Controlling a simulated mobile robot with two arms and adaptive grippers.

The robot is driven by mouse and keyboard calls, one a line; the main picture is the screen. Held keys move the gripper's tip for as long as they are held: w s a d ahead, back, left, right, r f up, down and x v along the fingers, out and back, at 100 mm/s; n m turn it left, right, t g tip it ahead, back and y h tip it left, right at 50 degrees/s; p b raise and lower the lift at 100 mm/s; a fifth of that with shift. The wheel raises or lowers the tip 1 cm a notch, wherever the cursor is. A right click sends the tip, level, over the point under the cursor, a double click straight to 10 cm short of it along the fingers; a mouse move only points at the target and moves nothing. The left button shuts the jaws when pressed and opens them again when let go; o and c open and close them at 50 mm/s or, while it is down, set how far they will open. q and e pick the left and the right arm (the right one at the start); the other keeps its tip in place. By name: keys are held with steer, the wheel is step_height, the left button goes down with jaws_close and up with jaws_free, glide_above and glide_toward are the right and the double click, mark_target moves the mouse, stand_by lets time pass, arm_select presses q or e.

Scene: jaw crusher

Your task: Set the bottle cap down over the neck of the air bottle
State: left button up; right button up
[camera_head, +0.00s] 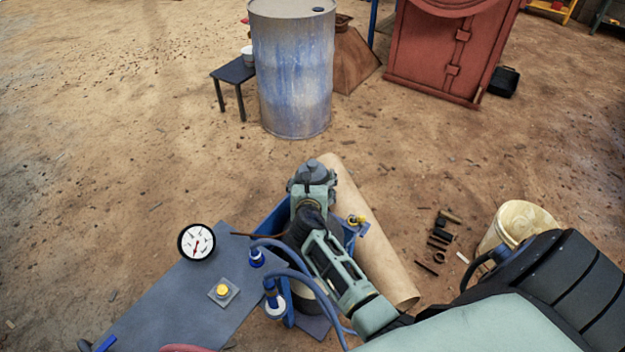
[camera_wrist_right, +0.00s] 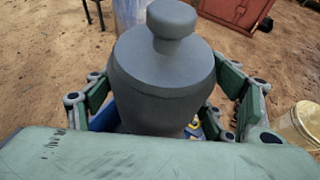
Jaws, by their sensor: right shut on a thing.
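The bottle cap (camera_head: 313,167) is a dark grey dome with a round knob on top. My right gripper (camera_head: 312,186) is shut on it, and it stands upright between the fingers. In the right wrist view the cap (camera_wrist_right: 162,82) fills the middle, with green finger links of the gripper (camera_wrist_right: 165,105) on both sides. The cap and my arm hide what is directly below, so I cannot make out the air bottle's neck or whether the cap touches it. My left gripper is not in view.
A blue frame (camera_head: 269,214) stands partly behind my right arm. A grey table (camera_head: 160,300) with a dial gauge (camera_head: 196,242) is left. A long tan cylinder (camera_head: 375,245) lies right, near a cream bucket (camera_head: 518,222). A blue drum (camera_head: 293,75) stands ahead; open dirt lies around.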

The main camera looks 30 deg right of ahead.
steer(key=shift+f+b, duration=3.55)
steer(key=shift+f, duration=1.7)
steer(key=o, duration=1.4)
steer(key=shift+c, duration=0.2)
steer(key=shift+o, duration=0.7)
steer(key=shift+f, duration=0.15)
steer(key=shift+s+a, duration=0.1)
steer(key=v, duration=1.1)
steer(key=shift+s+a+r, duration=0.25)
